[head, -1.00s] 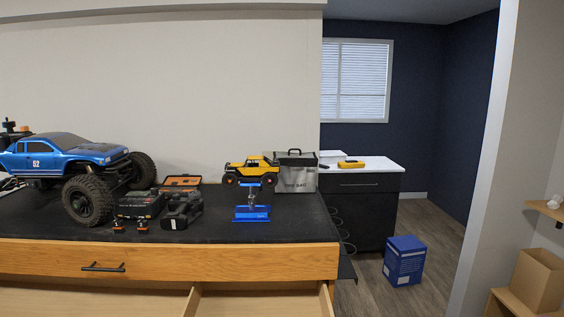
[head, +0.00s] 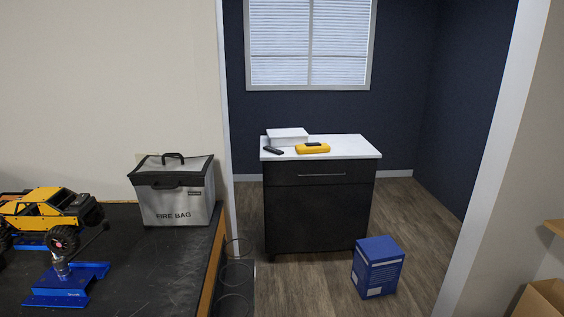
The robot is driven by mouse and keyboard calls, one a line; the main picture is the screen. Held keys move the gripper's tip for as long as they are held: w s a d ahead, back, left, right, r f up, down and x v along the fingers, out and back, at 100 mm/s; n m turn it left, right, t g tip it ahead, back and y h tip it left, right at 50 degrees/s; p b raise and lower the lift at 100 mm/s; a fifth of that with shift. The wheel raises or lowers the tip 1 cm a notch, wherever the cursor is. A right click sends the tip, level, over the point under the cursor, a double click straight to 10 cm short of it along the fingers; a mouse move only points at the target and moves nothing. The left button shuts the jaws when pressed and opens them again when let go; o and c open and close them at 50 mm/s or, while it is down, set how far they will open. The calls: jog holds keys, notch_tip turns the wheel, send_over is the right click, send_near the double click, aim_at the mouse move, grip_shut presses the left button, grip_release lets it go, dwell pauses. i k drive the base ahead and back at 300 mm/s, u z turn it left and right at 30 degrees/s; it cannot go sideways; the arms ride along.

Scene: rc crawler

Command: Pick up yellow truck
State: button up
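The yellow truck (head: 45,213) is at the left edge of the head view, its left end cut off by the frame. It has a black rear section and dark tires, one wheel with a pink hub. It sits raised above the black-topped bench on a blue stand (head: 68,284) with a metal post. My gripper is not in view.
A grey fire bag (head: 174,190) stands right of the truck near the bench's right end. The black bench top (head: 150,265) is bare in front of it. Beyond are a dark cabinet (head: 318,210) and a blue box (head: 378,267) on the wood floor.

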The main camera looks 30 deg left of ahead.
aim_at(49, 207)
jog(key=i, duration=1.65)
jog(key=u, duration=4.7)
jog(key=i, duration=1)
jog(key=z, duration=0.05)
